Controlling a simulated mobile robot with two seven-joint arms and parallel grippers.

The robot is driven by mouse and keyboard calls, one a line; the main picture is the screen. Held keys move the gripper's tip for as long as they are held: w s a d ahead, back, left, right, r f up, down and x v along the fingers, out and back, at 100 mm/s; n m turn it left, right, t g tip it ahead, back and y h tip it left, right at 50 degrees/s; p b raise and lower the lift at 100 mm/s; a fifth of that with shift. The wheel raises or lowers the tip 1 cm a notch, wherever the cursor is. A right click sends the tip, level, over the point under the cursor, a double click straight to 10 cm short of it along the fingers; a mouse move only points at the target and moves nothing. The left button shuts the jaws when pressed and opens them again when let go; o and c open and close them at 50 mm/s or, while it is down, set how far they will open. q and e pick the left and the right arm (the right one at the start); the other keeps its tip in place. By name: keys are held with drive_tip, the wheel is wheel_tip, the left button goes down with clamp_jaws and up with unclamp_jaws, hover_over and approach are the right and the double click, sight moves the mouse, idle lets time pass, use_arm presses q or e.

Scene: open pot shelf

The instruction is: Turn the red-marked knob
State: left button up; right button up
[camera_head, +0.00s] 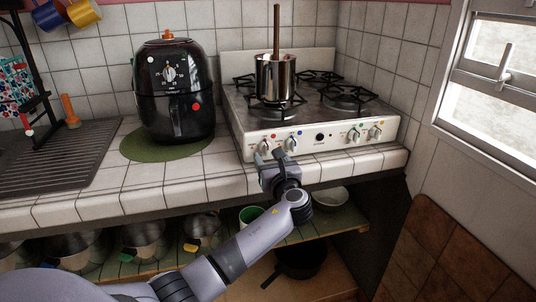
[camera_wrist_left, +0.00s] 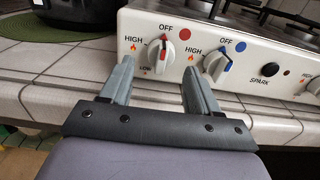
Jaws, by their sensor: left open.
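The red-marked knob is a white knob (camera_wrist_left: 159,56) with a red pointer, below a red dot and the word OFF on the stove's front panel. The pointer is roughly upright, towards OFF. In the head view this knob (camera_head: 264,147) is the leftmost one, partly behind my gripper. My left gripper (camera_wrist_left: 157,68) is open and empty. In the wrist view its fingers stand left and right of the red-marked knob, with a gap on each side. I cannot tell whether the tips reach its depth. It also shows in the head view (camera_head: 271,155). My right gripper is not in view.
The blue-marked knob (camera_wrist_left: 215,63) is just right of my right-hand finger. More knobs (camera_head: 375,132) sit farther right on the stove (camera_head: 310,145). A steel pot (camera_head: 276,78) stands on it. A black air fryer (camera_head: 174,92) stands left. The tiled counter edge (camera_head: 225,185) runs below.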

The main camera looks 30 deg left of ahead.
use_arm(q)
drive_tip(key=shift+x, duration=1.25)
drive_tip(key=c, duration=1)
drive_tip(key=shift+w+d+n+b, duration=0.1)
drive_tip(key=shift+n+b, duration=0.2)
drive_tip(key=shift+n, duration=1.6)
drive_tip(key=o, duration=1)
drive_tip(key=shift+d, duration=0.1)
